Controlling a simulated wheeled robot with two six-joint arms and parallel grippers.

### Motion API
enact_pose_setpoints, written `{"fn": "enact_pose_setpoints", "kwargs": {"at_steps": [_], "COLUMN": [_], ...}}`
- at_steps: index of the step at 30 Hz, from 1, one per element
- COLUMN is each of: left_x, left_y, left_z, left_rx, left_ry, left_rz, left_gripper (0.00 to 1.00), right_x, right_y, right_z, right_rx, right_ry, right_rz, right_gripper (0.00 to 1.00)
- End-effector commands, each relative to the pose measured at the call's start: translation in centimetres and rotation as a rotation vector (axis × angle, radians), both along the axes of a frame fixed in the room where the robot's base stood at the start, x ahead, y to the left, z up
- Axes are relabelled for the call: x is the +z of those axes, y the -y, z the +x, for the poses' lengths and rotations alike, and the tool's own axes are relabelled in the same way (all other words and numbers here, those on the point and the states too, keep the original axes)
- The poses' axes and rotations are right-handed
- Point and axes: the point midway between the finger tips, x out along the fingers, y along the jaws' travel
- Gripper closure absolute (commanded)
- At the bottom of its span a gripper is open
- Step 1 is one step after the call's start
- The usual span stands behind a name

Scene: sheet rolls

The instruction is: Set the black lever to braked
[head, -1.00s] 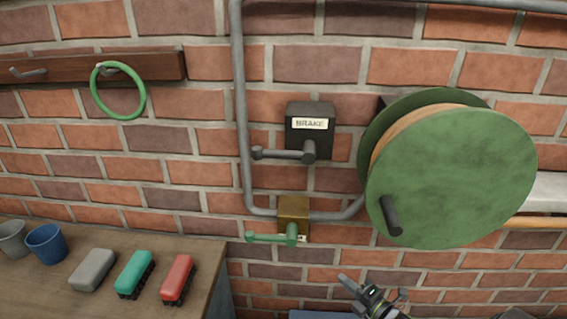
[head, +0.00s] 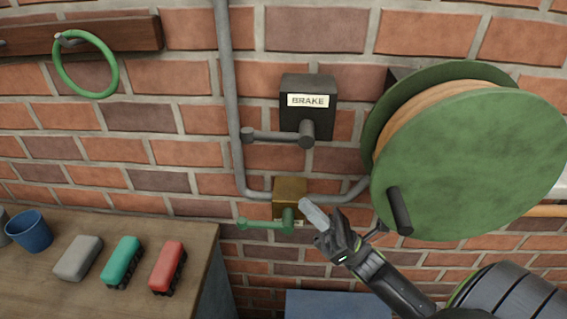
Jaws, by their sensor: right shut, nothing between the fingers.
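My right gripper (head: 316,216) comes in from the lower right. It is shut and empty, below the brake box and to the right of the green lever (head: 264,223). I cannot tell whether its tip touches anything there. The gripper looks apart from the black lever, which is in full view. My left gripper is not in view.
The green lever sits on a brass box (head: 290,190) under the black lever. A green reel (head: 470,160) with a black handle (head: 399,211) stands to the right. A grey pipe (head: 229,100) runs at the left. A table (head: 120,222) holds brushes and a cup.

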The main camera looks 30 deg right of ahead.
Motion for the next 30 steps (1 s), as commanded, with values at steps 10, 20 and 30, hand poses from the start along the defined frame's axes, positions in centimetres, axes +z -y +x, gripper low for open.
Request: {"fn": "enact_pose_setpoints", "kwargs": {"at_steps": [10,20,30], "left_x": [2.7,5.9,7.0], "left_y": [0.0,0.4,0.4], "left_z": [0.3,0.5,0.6], "left_rx": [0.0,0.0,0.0], "left_ry": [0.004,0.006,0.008], "left_rz": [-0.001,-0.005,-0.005], "left_gripper": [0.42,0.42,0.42], "right_x": [4.5,9.2,10.9], "right_y": [-2.6,-4.4,-4.1], "right_z": [2.9,5.5,5.8], "right_rx": [0.0,0.001,0.001], "right_ry": [0.005,-0.001,-0.002], "right_rz": [0.004,0.0,0.001], "right_gripper": [1.0,1.0,1.0]}}
